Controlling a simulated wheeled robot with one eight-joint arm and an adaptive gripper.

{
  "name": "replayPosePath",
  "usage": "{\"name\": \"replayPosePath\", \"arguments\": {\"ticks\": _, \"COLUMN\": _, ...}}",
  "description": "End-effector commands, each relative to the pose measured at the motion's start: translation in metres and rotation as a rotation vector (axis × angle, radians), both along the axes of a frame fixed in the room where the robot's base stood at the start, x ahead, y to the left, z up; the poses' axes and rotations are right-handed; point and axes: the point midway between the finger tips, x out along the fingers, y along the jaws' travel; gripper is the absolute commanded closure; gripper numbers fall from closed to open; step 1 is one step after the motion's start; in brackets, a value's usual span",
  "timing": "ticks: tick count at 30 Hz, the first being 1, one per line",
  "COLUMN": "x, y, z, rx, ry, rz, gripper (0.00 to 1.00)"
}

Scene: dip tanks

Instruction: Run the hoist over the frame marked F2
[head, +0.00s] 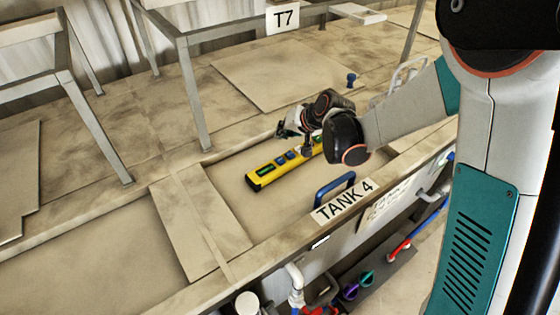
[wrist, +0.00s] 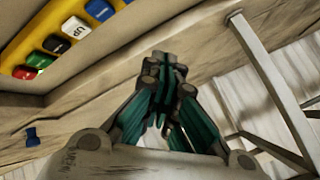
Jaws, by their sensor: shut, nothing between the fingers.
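A yellow push-button pendant (head: 268,173) with a row of buttons shows over the tank marked TANK 4 (head: 344,201) in the head view. I cannot tell what holds it up. In the wrist view the pendant (wrist: 62,12) is at the upper left, with red, green, dark, white and blue buttons; the white one reads UP. My gripper (head: 283,131) is beside the pendant's far side, its fingers shut and empty. In the wrist view the closed fingertips (wrist: 168,62) are right of the buttons and apart from them. The hoist itself is not seen.
A metal frame (head: 188,85) with a T7 sign (head: 283,17) stands behind the tanks; another frame (head: 62,78) is at the left. A blue handle (head: 334,187) is on the tank's front edge. A small blue knob (head: 351,79) stands behind my gripper. Pipes and valves are below.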

Motion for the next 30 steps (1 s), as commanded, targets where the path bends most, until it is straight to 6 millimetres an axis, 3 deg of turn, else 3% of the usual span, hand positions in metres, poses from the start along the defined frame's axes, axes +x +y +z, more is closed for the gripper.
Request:
{"name": "replayPosePath", "arguments": {"ticks": 15, "x": 0.000, "y": 0.000, "z": -0.069, "rx": 0.000, "ry": 0.000, "rz": 0.000, "gripper": 1.00}}
{"name": "replayPosePath", "arguments": {"ticks": 30, "x": 0.000, "y": 0.000, "z": -0.076, "rx": 0.000, "ry": 0.000, "rz": 0.000, "gripper": 1.00}}
